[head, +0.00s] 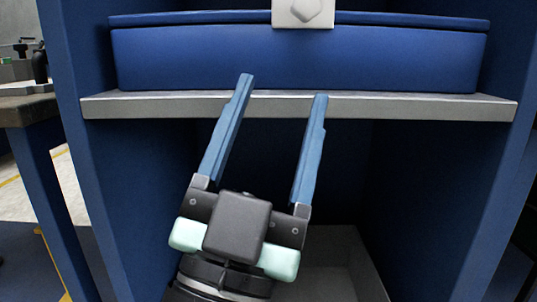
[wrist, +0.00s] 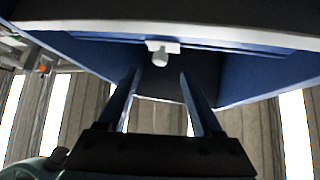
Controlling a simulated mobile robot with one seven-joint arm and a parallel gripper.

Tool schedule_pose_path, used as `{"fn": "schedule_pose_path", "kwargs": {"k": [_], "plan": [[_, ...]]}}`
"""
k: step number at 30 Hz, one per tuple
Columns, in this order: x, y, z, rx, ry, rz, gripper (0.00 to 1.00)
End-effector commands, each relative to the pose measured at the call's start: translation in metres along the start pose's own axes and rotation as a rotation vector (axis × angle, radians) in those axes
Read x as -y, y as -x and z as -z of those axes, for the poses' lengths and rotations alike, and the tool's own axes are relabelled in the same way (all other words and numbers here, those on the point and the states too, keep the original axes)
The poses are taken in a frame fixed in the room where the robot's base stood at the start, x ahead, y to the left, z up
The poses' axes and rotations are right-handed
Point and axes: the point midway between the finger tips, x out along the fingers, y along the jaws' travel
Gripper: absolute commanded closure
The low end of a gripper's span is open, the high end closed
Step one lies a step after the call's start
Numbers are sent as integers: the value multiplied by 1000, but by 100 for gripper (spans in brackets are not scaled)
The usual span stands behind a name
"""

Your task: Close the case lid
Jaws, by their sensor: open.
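The blue case (head: 300,60) sits on a grey-edged shelf in the head view. A thin blue rim runs along its top, and a silver latch plate with a knob (head: 303,10) is at its upper middle, cut by the frame. The rest of the lid is out of the head view, so I cannot tell its angle there. My gripper (head: 282,86) is open and empty, its two blue fingers pointing up in front of the shelf edge. In the wrist view the silver latch (wrist: 162,52) shows just beyond and between the fingertips (wrist: 159,74).
The shelf's grey front edge (head: 300,105) crosses behind my fingers, between blue cabinet side walls (head: 90,160). A dark open space lies below the shelf. A table (head: 28,108) with equipment stands at the left.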

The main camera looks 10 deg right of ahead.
Motion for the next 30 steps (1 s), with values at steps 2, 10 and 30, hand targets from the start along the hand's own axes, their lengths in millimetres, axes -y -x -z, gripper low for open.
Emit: {"fn": "schedule_pose_path", "kwargs": {"k": [2, 10, 30], "plan": [[0, 15, -3, 1, 1, 2, 33], [0, 28, 0, 1, 0, -1, 33], [30, -68, 92, 40, -72, 66, 33]]}}
